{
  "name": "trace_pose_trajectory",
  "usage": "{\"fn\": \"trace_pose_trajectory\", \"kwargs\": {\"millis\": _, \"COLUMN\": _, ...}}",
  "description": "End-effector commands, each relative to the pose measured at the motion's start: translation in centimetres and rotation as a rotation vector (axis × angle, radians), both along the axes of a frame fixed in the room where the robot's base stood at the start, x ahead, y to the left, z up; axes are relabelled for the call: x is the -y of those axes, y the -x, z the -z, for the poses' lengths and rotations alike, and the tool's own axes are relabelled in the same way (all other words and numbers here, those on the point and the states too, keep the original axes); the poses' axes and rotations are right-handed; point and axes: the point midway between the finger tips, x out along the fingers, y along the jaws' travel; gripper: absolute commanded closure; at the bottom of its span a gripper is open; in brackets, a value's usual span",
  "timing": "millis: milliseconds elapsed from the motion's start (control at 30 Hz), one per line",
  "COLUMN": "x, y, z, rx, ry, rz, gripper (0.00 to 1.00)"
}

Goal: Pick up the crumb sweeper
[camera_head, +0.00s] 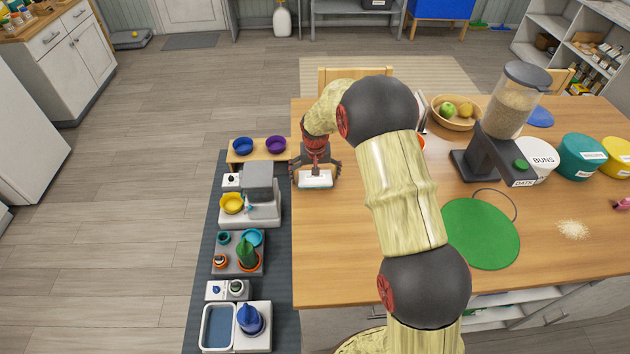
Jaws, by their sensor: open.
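A small white, flat-looking object (316,181), which looks like the crumb sweeper, lies at the left edge of the wooden table (350,240). My gripper (316,173) is directly over it, pointing down, with its dark fingers spread to the left and right of it. The gripper is open. The fingers and palm hide part of the white object, and I cannot tell whether the fingers touch it.
A round green mat (480,234), a grain dispenser (505,115), a fruit bowl (453,113) and labelled tubs stand on the right. Crumbs (573,229) lie at the far right. The front left tabletop is clear.

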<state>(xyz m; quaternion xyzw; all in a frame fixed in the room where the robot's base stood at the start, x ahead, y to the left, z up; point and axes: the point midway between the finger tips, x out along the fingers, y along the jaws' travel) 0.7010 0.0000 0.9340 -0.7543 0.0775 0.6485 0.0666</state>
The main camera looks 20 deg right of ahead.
Motion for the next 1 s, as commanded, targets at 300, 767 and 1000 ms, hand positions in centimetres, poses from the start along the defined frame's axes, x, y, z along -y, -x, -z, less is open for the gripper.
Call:
{"fn": "trace_pose_trajectory", "kwargs": {"millis": 300, "x": 0.00, "y": 0.03, "z": -0.06, "rx": -0.001, "ry": 0.000, "rz": 0.000, "gripper": 0.12}}
{"fn": "trace_pose_trajectory", "kwargs": {"millis": 767, "x": 0.01, "y": 0.02, "z": -0.07, "rx": 0.000, "ry": 0.000, "rz": 0.000, "gripper": 0.37}}
{"fn": "trace_pose_trajectory", "kwargs": {"millis": 1000, "x": 0.01, "y": 0.02, "z": -0.16, "rx": 0.000, "ry": 0.000, "rz": 0.000, "gripper": 0.37}}
